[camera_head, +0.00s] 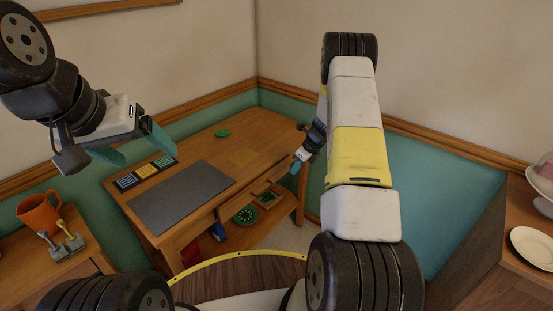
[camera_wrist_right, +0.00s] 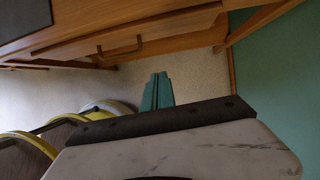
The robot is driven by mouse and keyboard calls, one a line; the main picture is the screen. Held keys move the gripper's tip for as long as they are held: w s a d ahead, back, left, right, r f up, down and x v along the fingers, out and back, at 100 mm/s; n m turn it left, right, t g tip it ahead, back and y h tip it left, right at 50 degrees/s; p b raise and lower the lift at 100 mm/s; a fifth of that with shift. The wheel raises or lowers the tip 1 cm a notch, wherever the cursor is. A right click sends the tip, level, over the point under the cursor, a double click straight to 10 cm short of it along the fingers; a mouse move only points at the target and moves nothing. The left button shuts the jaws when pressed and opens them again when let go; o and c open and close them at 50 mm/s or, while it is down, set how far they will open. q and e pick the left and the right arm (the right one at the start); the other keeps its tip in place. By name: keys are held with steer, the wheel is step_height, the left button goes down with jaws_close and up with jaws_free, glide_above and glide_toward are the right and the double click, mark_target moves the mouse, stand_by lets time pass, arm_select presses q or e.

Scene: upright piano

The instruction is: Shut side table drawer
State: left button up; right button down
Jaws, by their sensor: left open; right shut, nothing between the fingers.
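The wooden side table (camera_head: 212,150) stands in the corner. Its drawer (camera_head: 232,204) is on the front side, to the right of the grey mat. In the right wrist view the drawer front (camera_wrist_right: 180,30) with its dark handle (camera_wrist_right: 120,50) appears to stand out from the table; how far is hard to tell. My right gripper (camera_head: 296,166) is near the table's right end, apart from the drawer. Its teal fingers (camera_wrist_right: 157,90) are shut and empty, below the drawer front in the picture. My left gripper (camera_head: 134,143) is open and empty above the table's left end.
A grey mat (camera_head: 181,197), a row of colored tiles (camera_head: 147,172) and a green disc (camera_head: 222,133) lie on the tabletop. A green round object (camera_head: 245,214) sits on the lower shelf. An orange mug (camera_head: 38,213) stands on the left table. A white plate (camera_head: 537,248) is at right.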

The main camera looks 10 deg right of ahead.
steer(key=s+a+f+y, duration=0.2)
steer(key=s+f+y, duration=0.25)
steer(key=f, duration=0.35)
steer(key=t+y, duration=0.3)
steer(key=t, duration=0.8)
glide_toward(271, 176)
steer(key=shift+m, duration=0.3)
steer(key=x, duration=0.7)
steer(key=x, duration=0.3)
steer(key=shift+w+a, duration=0.15)
steer(key=shift+w, duration=0.05)
steer(key=shift+w+a+r, duration=0.1)
steer(key=shift+w+r, duration=0.05)
steer(key=shift+w, duration=0.1)
